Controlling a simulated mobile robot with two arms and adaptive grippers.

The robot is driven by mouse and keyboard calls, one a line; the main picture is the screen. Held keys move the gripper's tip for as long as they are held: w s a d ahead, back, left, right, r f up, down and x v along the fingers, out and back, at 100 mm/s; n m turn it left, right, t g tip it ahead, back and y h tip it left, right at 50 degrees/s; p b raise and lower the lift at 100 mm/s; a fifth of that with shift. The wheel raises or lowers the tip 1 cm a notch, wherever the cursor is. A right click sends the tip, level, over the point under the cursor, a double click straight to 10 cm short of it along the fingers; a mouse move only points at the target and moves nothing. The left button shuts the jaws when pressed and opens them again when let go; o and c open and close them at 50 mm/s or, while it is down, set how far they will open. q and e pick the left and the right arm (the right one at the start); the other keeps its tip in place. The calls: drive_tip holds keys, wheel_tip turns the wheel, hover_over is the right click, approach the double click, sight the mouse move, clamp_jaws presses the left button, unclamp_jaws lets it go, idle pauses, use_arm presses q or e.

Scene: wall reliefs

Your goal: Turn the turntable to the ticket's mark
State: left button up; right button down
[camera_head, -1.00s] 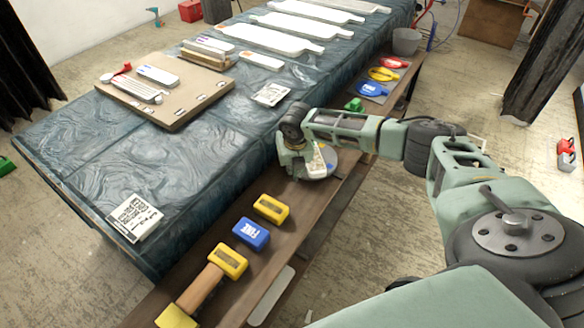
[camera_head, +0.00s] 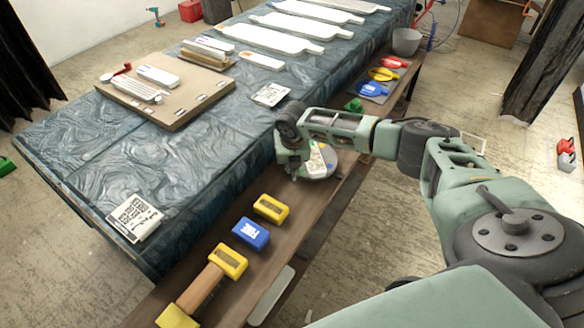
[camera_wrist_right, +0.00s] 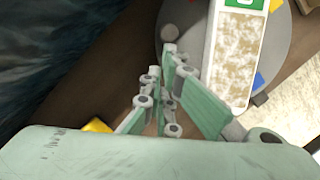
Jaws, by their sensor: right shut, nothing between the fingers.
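The turntable (camera_head: 326,172) is a round grey disc on the brown bench beside the blue-draped table. A pale block with a green label (camera_wrist_right: 233,60) lies across it, and it carries coloured marks, including a blue one (camera_wrist_right: 258,80). My right gripper (camera_head: 296,172) is shut and empty, fingers down at the disc's left side. In the wrist view its fingertips (camera_wrist_right: 170,50) are close beside the block; I cannot tell whether they touch it. Printed cards lie on the table, one near (camera_head: 134,217) and one farther back (camera_head: 270,94); their print is unreadable. My left gripper is out of view.
A green object (camera_head: 354,104), coloured discs (camera_head: 383,74) and a grey bucket (camera_head: 407,41) stand farther along. A cardboard board (camera_head: 165,90) lies on the table.

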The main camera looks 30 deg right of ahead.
drive_tip(key=shift+w+m, duration=0.3)
